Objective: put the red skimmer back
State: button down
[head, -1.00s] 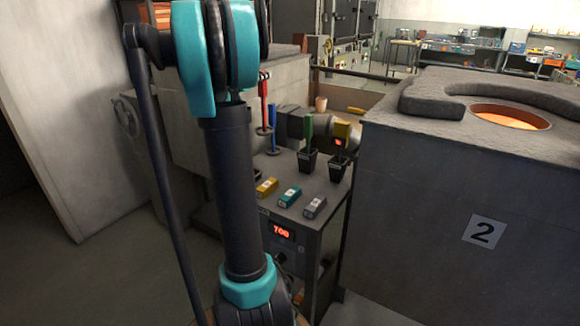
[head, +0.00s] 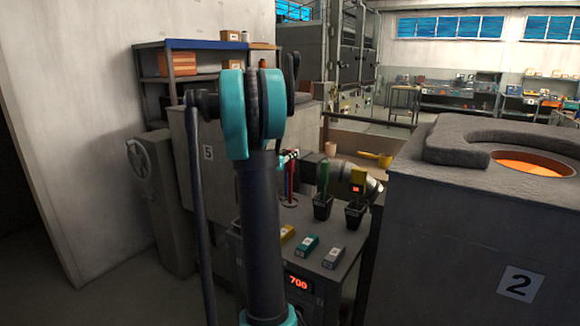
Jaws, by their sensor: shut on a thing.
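The red skimmer (head: 290,178) stands upright over the control stand's far left part. Its thin red handle shows just right of my arm, next to a blue-handled tool (head: 296,184). A small dark disc shows at the foot of these handles; I cannot tell whether it rests on anything. My gripper (head: 290,157) is small and mostly hidden behind my own arm link. It is shut on the top of the red handle.
The control stand (head: 325,264) carries black pots with a green tool (head: 323,180) and a yellow tool (head: 358,175), plus yellow, teal and grey boxes. Furnace 2 (head: 450,240) stands close on the right. A grey cylinder (head: 335,170) lies behind the pots.

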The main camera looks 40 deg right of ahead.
aim_at(288, 165)
jog(key=shift+f, duration=2.5)
jog(key=c, duration=1.3)
grip_release()
